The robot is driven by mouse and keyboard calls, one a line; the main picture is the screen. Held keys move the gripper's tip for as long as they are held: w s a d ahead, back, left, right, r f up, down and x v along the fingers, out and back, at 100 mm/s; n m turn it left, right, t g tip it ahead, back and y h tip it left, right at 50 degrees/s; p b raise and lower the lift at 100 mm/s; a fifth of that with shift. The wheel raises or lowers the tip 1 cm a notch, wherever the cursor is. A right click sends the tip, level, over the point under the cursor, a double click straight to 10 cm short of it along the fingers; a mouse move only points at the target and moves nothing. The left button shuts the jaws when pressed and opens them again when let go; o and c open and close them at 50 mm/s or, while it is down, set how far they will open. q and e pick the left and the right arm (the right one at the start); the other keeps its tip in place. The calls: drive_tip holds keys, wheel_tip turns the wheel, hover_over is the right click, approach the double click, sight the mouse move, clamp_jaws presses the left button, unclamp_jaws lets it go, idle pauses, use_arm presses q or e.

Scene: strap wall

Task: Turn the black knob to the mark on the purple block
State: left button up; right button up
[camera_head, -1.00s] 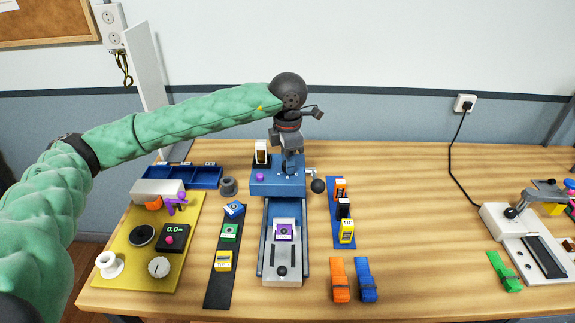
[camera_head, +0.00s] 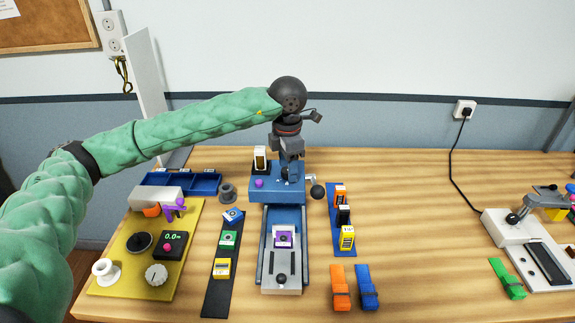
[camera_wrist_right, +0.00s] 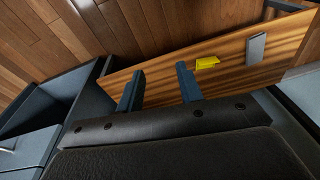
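The purple block (camera_head: 291,231) is a small purple-and-white block on the grey plate of the central slide. A dark round part (camera_head: 283,240) sits in its middle; I cannot make out a mark at this size. A black ball knob (camera_head: 317,191) stands on a lever at the right side of the blue fixture (camera_head: 262,193). My left gripper (camera_head: 290,174) points down over the back of the blue fixture, behind the purple block and apart from it. Its fingers are too small and dark to judge. My right gripper (camera_wrist_right: 160,72) is open and empty, away from these things.
A yellow board (camera_head: 115,283) with dials stands left. A dark strip (camera_head: 216,300) holds blue, green and yellow blocks. Orange (camera_head: 340,288) and blue (camera_head: 367,288) straps lie right of the slide. A grey-white device (camera_head: 497,224) stands far right.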

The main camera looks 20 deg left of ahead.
drive_tip(key=shift+f, duration=0.1)
use_arm(q)
drive_tip(key=shift+r, duration=0.15)
wheel_tip(320, 180, up, 6)
drive_tip(key=shift+b, duration=1.1)
drive_tip(key=shift+r, duration=0.7)
use_arm(e)
wheel_tip(320, 180, up, 8)
drive_tip(key=s, duration=0.1)
drive_tip(key=shift+s, duration=0.4)
